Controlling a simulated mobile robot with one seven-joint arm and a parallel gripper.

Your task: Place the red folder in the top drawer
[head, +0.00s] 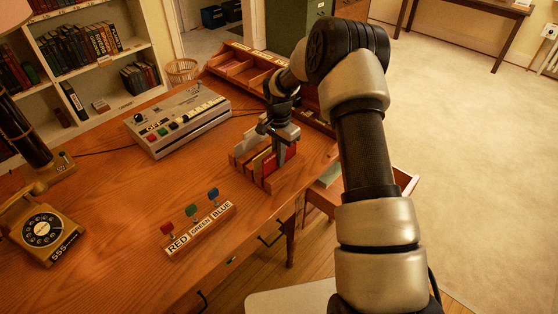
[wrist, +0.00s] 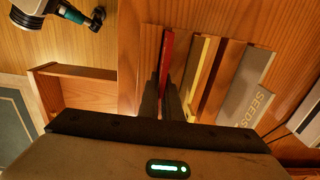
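The red folder (head: 285,158) stands upright in a wooden rack (head: 263,182) near the right edge of the desk. In the wrist view the red folder (wrist: 167,52) runs down between my two dark fingers. My gripper (head: 279,143) points down at the rack, and its fingers (wrist: 164,100) are close together with the folder's edge between them. They look shut on it, though their contact is partly hidden. A drawer (head: 405,183) stands open at the desk's right side, partly hidden behind my arm. The open drawer (wrist: 75,71) also shows at left in the wrist view.
A yellow folder (wrist: 203,55) and a grey one marked SEEDS (wrist: 246,88) stand beside the red one. A labelled block with coloured knobs (head: 200,228), a button console (head: 180,120) and a telephone (head: 40,228) are on the desk. A sectioned wooden tray (head: 240,68) lies behind.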

